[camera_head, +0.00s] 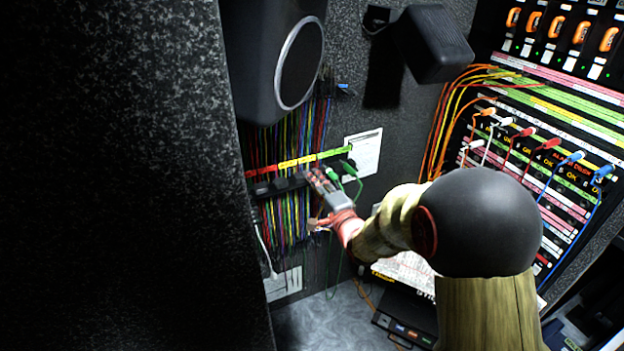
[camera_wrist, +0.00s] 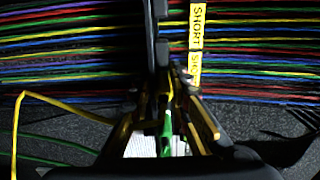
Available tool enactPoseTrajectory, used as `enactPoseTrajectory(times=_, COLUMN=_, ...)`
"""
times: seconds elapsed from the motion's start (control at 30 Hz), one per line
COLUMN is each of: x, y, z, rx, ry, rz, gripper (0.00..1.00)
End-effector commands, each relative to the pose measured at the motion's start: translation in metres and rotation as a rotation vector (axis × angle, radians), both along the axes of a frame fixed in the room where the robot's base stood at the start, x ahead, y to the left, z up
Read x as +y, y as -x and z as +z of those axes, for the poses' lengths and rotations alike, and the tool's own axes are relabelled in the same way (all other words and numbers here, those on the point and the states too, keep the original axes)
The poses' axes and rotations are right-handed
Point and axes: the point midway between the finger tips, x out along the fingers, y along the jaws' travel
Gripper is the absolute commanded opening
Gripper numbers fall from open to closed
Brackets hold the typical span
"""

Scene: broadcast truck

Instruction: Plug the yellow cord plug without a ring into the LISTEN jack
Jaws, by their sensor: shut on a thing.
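My gripper (camera_head: 320,182) is at the black cord rack (camera_head: 268,186) on the side wall. In the wrist view its two fingers (camera_wrist: 165,115) are closed around a small slim plug, which looks yellow at its upper part (camera_wrist: 164,84). A yellow cord (camera_wrist: 60,104) runs in from the left toward the fingers. Green shows between the fingers (camera_wrist: 166,136); whether it belongs to another plug behind is unclear. Whether the held plug has a ring cannot be told. The jack panel (camera_head: 545,190) is at the right; no LISTEN label is readable.
Two green plugs (camera_head: 349,168) hang from the rack right beside my gripper. Many coloured cords (camera_head: 290,215) hang below. Orange, white, red and blue plugs (camera_head: 546,144) with cords stick out of the panel. A black speaker (camera_head: 262,60) is above the rack.

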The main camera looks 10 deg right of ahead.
Motion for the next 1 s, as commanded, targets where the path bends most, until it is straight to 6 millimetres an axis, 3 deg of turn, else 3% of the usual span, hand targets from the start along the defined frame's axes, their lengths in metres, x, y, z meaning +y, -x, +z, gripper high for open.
enactPoseTrajectory(times=0.2, x=-0.0001, y=-0.0012, z=0.0053, rx=-0.01, ry=0.0, rz=0.0, gripper=0.0)
enactPoseTrajectory(times=0.57, x=-0.0002, y=-0.0017, z=0.0081, rx=-0.015, ry=0.0, rz=0.0, gripper=0.0)
enactPoseTrajectory(times=0.6, x=-0.0002, y=-0.0018, z=0.0084, rx=-0.015, ry=0.0, rz=0.0, gripper=0.19)
enactPoseTrajectory(times=1.0, x=-0.0002, y=-0.0013, z=0.0054, rx=-0.01, ry=0.0, rz=0.0, gripper=0.41)
